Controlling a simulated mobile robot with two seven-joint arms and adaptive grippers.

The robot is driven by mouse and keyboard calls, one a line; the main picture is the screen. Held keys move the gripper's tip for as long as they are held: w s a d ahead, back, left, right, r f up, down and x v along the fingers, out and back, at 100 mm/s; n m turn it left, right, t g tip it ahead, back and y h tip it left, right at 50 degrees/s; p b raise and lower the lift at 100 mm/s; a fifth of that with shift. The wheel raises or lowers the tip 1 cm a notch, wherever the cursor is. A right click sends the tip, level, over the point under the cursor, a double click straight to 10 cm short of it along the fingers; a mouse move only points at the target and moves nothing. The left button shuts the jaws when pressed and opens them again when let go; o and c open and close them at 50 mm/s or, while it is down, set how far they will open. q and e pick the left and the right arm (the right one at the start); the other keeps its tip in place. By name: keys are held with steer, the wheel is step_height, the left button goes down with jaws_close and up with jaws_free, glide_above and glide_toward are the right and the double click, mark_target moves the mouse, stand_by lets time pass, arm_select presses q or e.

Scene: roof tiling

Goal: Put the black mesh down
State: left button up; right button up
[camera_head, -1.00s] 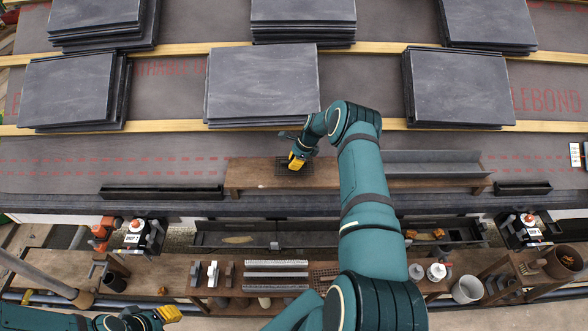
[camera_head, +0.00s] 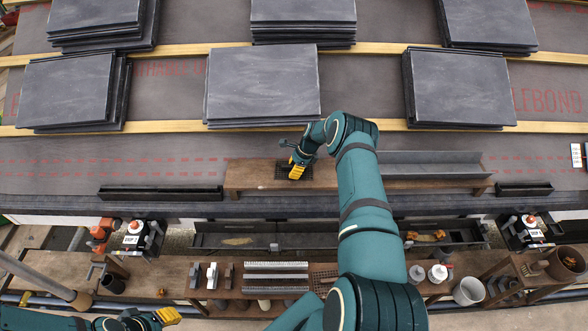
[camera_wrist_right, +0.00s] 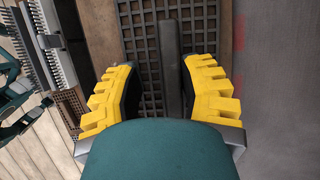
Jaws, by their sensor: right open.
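The black mesh (camera_head: 283,175) is a dark grid panel on the brown wooden plank (camera_head: 246,172) at the roof's lower edge. In the right wrist view the mesh (camera_wrist_right: 145,45) runs between and beyond my fingers, with a dark upright bar (camera_wrist_right: 172,60) along its middle. My right gripper (camera_head: 297,171) is over the mesh and covers part of it. In the right wrist view the yellow fingers of my right gripper (camera_wrist_right: 160,85) are apart, one each side of the bar. My left gripper (camera_head: 160,317) is at the lower left, away from the mesh, partly cut off.
A grey metal channel (camera_head: 435,163) lies on the plank's right part. Slate stacks (camera_head: 262,85) stand on the roof above. Dark gutters (camera_head: 235,240) and a workbench with metal strips (camera_head: 276,277) and a white bucket (camera_head: 467,290) are below. The plank left of the mesh is clear.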

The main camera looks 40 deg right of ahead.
steer(key=p+v, duration=0.3)
steer(key=v, duration=0.9)
steer(key=s+a+f+n, duration=0.1)
steer(key=a+n, duration=0.4)
steer(key=a, duration=0.7)
steer(key=s+a+f+n, duration=0.2)
steer(key=a+n, duration=0.4)
steer(key=a, duration=0.6)
steer(key=s+a+r+n, duration=0.2)
steer(key=s+a+n, duration=0.4)
steer(key=s+a, duration=0.3)
steer(key=s+a+r+n+g, duration=0.1)
steer(key=s+a+r+n, duration=0.2)
steer(key=s+a+n, duration=0.4)
steer(key=s+a, duration=0.2)
steer(key=a, duration=0.2)
steer(key=shift+s+r, duration=0.2)
steer(key=shift+s, duration=0.15)
steer(key=shift+d, duration=0.1)
